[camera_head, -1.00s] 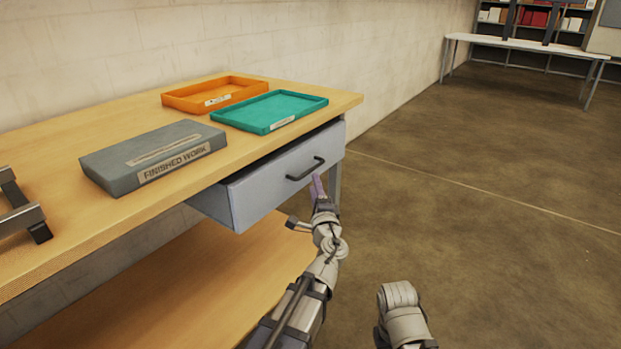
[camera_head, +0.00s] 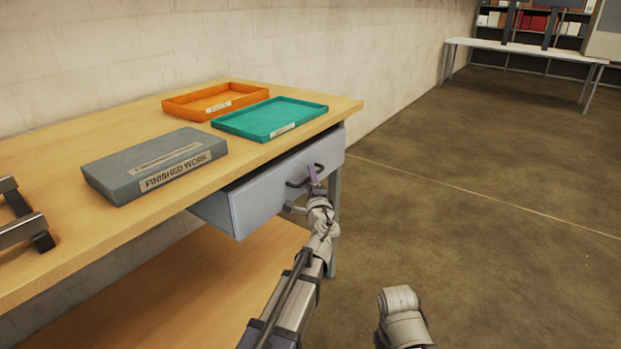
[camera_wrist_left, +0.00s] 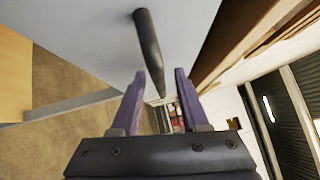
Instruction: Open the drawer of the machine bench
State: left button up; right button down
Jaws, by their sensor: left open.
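The machine bench (camera_head: 120,122) has a wooden top, and its grey drawer (camera_head: 262,200) juts out a little below the top. The drawer's dark bar handle (camera_head: 293,183) is on its front face. My left gripper (camera_head: 312,176) is at the right part of the handle. In the left wrist view the handle (camera_wrist_left: 149,45) reaches down between the tips of the open purple fingers of my left gripper (camera_wrist_left: 160,85). The fingers stand apart from the bar on both sides. In the head view, part of my right arm shows at the lower right, but its gripper is not seen.
On the bench top lie a grey "FINISHED WORK" box (camera_head: 155,166), a green tray (camera_head: 270,118) and an orange tray (camera_head: 215,99). A lower wooden shelf (camera_head: 200,290) runs under the drawer. The floor to the right is clear. A white table (camera_head: 525,46) stands far back.

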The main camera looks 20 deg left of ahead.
pick_arm(q)
grip_shut()
dwell(1.3)
